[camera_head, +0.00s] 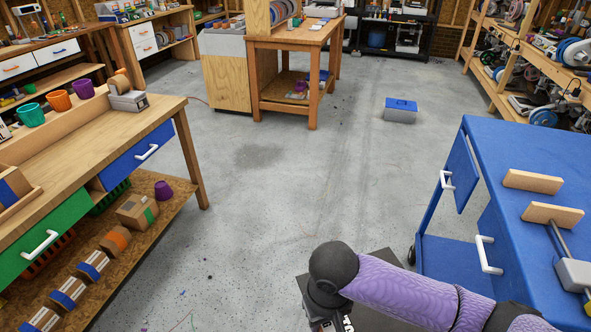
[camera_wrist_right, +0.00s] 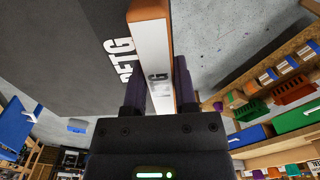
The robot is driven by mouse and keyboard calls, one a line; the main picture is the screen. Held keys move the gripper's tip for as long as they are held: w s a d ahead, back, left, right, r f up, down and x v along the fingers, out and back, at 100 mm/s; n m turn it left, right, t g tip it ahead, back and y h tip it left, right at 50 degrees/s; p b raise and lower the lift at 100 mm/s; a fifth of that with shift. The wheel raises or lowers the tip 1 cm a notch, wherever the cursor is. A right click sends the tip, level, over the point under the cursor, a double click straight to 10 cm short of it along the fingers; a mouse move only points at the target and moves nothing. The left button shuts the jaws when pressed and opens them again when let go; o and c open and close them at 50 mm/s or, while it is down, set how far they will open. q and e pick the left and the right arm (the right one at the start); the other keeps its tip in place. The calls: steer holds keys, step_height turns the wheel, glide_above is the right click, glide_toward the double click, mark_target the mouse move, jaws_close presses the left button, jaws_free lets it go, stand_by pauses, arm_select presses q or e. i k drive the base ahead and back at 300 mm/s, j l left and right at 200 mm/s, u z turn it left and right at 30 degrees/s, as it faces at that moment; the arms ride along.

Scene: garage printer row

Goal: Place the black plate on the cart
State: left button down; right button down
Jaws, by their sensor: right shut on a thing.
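The black plate (camera_head: 384,264) shows as a dark flat sheet at the bottom of the head view, partly hidden behind my purple right arm. In the right wrist view the plate (camera_wrist_right: 65,55) is large, with white lettering and a light strip with an orange-brown edge. My right gripper (camera_wrist_right: 158,85) is shut with its fingers on either side of that strip. In the head view my right gripper (camera_head: 333,323) is mostly cut off by the lower edge. The blue cart (camera_head: 505,155) stands at the right, apart from the plate. My left gripper is not in view.
Two wooden blocks (camera_head: 533,181) (camera_head: 552,215) and a grey tool (camera_head: 573,273) are on the cart top. The cart's door (camera_head: 459,171) stands open. A wooden workbench (camera_head: 115,135) is at the left. A blue-lidded box (camera_head: 401,112) sits on the otherwise clear middle floor.

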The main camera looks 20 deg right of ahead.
mark_target(545, 149)
steer(key=i+l+z, duration=0.1)
steer(key=i+z, duration=0.15)
steer(key=i, duration=0.45)
steer(key=i+z, duration=0.3)
steer(key=i, duration=0.4)
steer(key=i+j+z, duration=0.25)
steer(key=i, duration=0.45)
steer(key=l, duration=0.1)
